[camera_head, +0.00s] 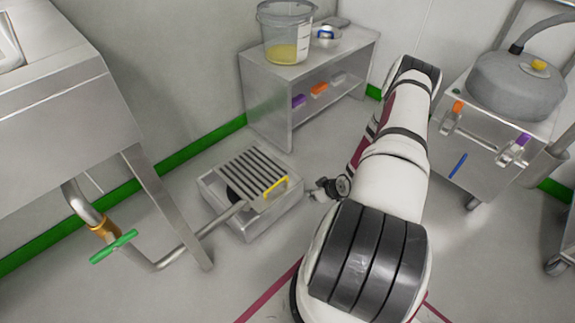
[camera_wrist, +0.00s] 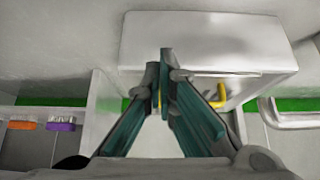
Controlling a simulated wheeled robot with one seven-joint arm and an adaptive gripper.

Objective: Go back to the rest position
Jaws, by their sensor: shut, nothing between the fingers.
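My gripper (camera_wrist: 163,85) shows in the wrist view as two teal fingers that come together at their tips. It is shut, with nothing held. In the head view my gripper (camera_head: 320,190) is small and partly hidden behind my arm. It hangs just right of the grated floor drain box (camera_head: 250,221), apart from the yellow handle (camera_head: 275,187) as far as I can see. My arm rises from the bottom of the head view and bends back down at the far end. No rest position is marked in view.
A steel shelf unit (camera_head: 309,68) bears a clear bucket (camera_head: 285,35) with yellow contents; coloured brushes lie below. A steel cart (camera_head: 495,135) with a grey vessel (camera_head: 517,82) stands close right of my arm. A steel table (camera_head: 65,115) and green-handled drain pipe (camera_head: 113,246) are left.

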